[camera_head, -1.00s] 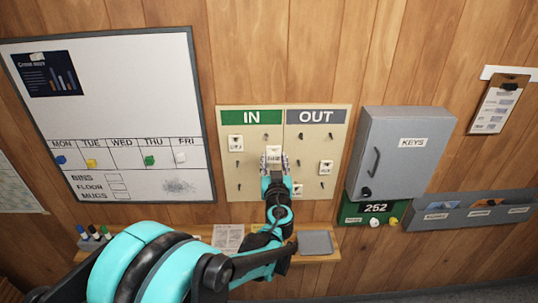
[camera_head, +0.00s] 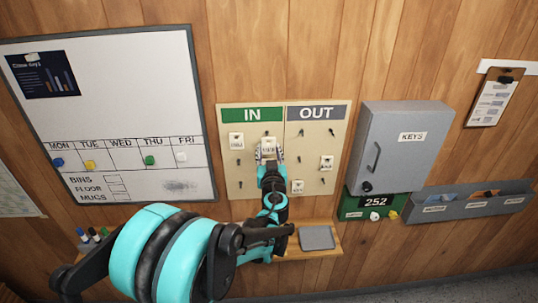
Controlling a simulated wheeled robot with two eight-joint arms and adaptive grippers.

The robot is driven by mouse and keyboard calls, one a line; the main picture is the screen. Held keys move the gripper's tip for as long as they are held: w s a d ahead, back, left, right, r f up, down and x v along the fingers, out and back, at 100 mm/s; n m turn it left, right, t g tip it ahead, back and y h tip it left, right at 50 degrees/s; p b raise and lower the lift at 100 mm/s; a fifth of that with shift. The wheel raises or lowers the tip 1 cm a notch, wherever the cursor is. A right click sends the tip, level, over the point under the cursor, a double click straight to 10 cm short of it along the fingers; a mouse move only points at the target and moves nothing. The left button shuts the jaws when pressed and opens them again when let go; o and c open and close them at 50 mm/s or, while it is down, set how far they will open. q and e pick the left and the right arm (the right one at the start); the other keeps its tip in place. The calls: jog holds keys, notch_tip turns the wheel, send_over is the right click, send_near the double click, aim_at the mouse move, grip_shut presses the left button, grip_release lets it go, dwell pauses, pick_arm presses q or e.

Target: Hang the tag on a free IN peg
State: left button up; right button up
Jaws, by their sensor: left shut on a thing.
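The tag board (camera_head: 225,178) hangs on the wood wall, with a green IN header (camera_head: 251,114) on the left half and a grey OUT header (camera_head: 317,113) on the right half. My left gripper (camera_head: 268,158) is shut on a white tag (camera_head: 268,148) in front of the right part of the IN half. A white tag (camera_head: 236,141) hangs at the upper left of IN. Bare pegs show below it, at the left (camera_head: 240,160) and lower left (camera_head: 241,184). Pegs behind the gripper are hidden. Two tags (camera_head: 326,162) (camera_head: 298,187) hang under OUT. My right gripper is not in view.
A shelf (camera_head: 290,251) with a grey tray (camera_head: 317,238) runs below the board. A whiteboard (camera_head: 110,90) is at the left.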

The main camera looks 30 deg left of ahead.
pick_arm(q)
jog(key=shift+x, duration=0.9)
jog(key=shift+b+x, duration=0.4)
jog(key=shift+x, duration=0.95)
jog(key=shift+s+a, duration=0.1)
jog(key=shift+s, duration=0.05)
jog(key=shift+f+b, duration=0.3)
jog(key=shift+b, duration=0.05)
jog(key=o, duration=1)
jog(key=shift+o, duration=0.2)
